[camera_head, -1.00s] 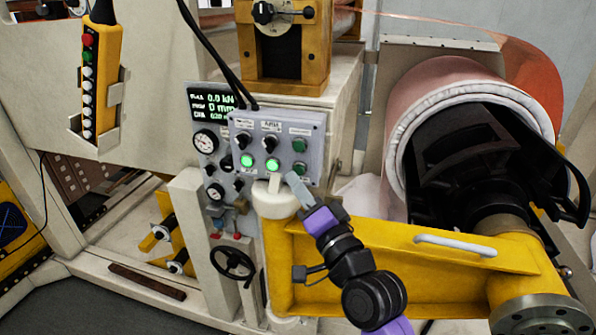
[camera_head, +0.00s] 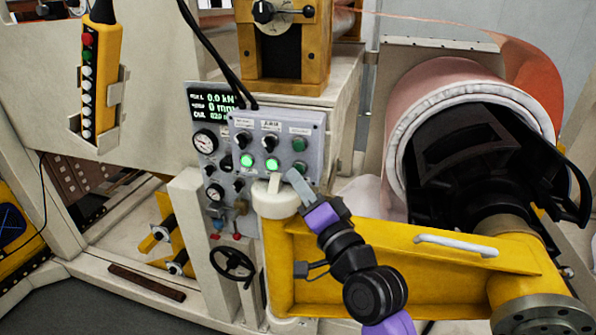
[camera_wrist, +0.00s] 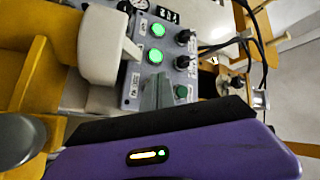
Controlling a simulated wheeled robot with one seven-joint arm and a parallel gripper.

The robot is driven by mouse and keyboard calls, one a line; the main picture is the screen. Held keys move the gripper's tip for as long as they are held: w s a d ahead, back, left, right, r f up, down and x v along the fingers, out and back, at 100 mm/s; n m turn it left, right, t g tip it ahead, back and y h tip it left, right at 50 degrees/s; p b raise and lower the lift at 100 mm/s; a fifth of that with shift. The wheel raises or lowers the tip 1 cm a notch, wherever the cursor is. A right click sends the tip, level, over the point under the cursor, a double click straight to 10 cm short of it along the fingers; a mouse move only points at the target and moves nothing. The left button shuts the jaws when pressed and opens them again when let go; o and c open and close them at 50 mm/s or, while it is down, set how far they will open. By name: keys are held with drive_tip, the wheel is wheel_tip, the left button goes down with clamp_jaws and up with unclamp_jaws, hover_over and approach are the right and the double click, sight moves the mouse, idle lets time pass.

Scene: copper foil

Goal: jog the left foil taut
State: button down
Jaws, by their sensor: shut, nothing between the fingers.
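My gripper (camera_head: 290,178) is shut and empty, just in front of the lower right of the grey control box (camera_head: 318,140). The box has two knobs and a dark green button (camera_head: 299,145) above, and two lit green buttons (camera_head: 247,160) plus another dark green button (camera_head: 300,167) below. In the wrist view my grey fingers (camera_wrist: 157,92) cover the lower-right button's place, beside the upper dark green button (camera_wrist: 181,92). Touching cannot be told. Copper foil (camera_head: 530,70) runs from a large roll (camera_head: 430,85) at right.
A white rounded post cap (camera_head: 275,199) stands close below the box, on a yellow arm (camera_head: 400,250). Black cables (camera_head: 215,55) hang above the box. A yellow pendant (camera_head: 100,80) hangs at left. A black handwheel (camera_head: 232,263) sits below.

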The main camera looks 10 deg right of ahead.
drive_tip(key=shift+w+d, duration=0.2)
drive_tip(key=shift+w, duration=0.15)
idle(0.5)
drive_tip(key=shift+w+d+r+b, duration=0.2)
drive_tip(key=shift+d+b, duration=0.15)
drive_tip(key=shift+d, duration=0.05)
idle(1.1)
drive_tip(key=shift+s+a+f+p, duration=0.35)
drive_tip(key=shift+s+a, duration=0.2)
drive_tip(key=shift+s, duration=0.1)
drive_tip(key=shift+s+a, duration=0.1)
